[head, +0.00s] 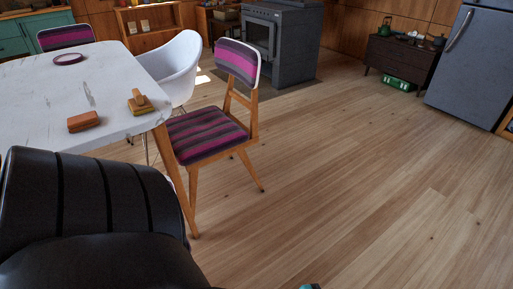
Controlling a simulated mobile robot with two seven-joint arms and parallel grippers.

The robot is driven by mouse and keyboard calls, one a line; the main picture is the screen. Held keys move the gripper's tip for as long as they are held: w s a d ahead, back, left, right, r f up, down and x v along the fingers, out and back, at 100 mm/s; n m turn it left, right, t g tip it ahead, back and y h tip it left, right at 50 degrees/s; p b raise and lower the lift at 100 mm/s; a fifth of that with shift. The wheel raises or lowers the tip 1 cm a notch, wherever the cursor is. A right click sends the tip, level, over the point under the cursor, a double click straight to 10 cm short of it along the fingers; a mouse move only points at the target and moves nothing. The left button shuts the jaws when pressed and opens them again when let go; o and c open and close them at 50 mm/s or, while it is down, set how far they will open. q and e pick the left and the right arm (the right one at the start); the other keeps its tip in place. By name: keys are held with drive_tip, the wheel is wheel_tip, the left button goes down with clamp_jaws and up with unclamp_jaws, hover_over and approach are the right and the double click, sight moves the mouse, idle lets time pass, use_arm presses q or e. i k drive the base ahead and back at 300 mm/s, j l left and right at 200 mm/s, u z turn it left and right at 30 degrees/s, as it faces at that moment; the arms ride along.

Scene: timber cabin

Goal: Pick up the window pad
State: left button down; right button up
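Two small objects that could be the window pad lie on the white marble-look table at the left (30,95). One is a yellow-brown block with a raised brown piece on top (140,103), near the table's right corner. The other is a plain orange-brown block (84,122) near the front edge. I cannot tell for certain which is the window pad. Both rest on the tabletop with nothing touching them.
A large black padded, ribbed shape (85,200) fills the lower left before the table. A striped chair (205,133) and a white chair (177,68) stand at its right side. A purple ring (69,59) lies on the table. The wooden floor (350,190) at right is clear.

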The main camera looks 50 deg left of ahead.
sight(140, 104)
drive_tip(key=k+j+u, duration=0.1)
drive_tip(key=u, duration=1.6)
drive_tip(key=i+j, duration=0.05)
